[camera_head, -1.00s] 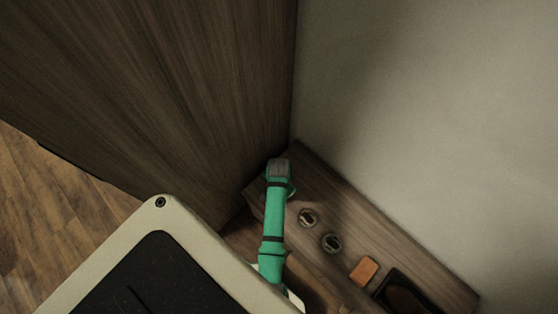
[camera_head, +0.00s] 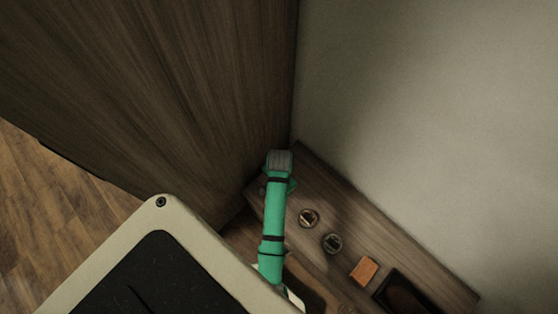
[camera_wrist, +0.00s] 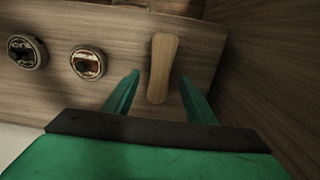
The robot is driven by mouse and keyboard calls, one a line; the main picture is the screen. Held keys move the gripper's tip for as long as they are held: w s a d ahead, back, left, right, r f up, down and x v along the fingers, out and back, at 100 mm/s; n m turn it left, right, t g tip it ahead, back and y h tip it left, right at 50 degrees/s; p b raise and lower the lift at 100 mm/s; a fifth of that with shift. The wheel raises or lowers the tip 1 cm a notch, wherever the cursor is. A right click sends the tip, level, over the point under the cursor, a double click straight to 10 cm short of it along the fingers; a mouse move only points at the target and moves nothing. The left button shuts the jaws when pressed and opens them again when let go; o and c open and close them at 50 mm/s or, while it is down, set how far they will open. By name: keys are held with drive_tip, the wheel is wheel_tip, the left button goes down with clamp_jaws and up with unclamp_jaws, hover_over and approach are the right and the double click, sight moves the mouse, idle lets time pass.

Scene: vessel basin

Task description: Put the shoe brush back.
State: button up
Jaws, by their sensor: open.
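The shoe brush (camera_wrist: 162,68), a long pale wooden piece with a slightly waisted shape, lies on the wooden surface in the wrist view. My gripper (camera_wrist: 160,77) is open, with one green finger to the left of the brush and one to the right. There is a gap on each side, and neither finger appears to touch it. Its near end lies between the fingers and its far end reaches past the fingertips. In the head view I cannot make out the brush, and my green arm covers that end of the shelf.
Two round tins (camera_head: 308,218) (camera_head: 332,243) stand on the wooden shelf (camera_head: 400,243), left of the brush in the wrist view. An orange block (camera_head: 365,270) and a dark tray (camera_head: 384,291) lie farther along. A dark wood panel (camera_head: 190,90) and a pale wall (camera_head: 440,120) meet at the corner.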

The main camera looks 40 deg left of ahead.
wheel_tip(320, 180, up, 6)
drive_tip(key=shift+f, duration=0.15)
drive_tip(key=s+d+f+t+y, duration=0.1)
drive_tip(key=s+d+t, duration=0.2)
drive_tip(key=d, duration=0.3)
drive_tip(key=s+d+f+t+y, duration=0.1)
drive_tip(key=s+d+t+y, duration=0.1)
drive_tip(key=s+d+t, duration=0.3)
drive_tip(key=s+d+r+t+h, duration=0.1)
drive_tip(key=d+r, duration=0.3)
drive_tip(key=r, duration=0.4)
drive_tip(key=s+d+r+t+h, duration=0.1)
drive_tip(key=s+d+r+t, duration=0.3)
drive_tip(key=r, duration=0.4)
drive_tip(key=s+d+r+n+t+h, duration=0.1)
drive_tip(key=d+r, duration=0.3)
drive_tip(key=r, duration=0.5)
drive_tip(key=shift+s+d+t, duration=0.4)
drive_tip(key=shift+s+t, duration=0.3)
drive_tip(key=shift+s, duration=0.1)
drive_tip(key=shift+o, duration=0.7)
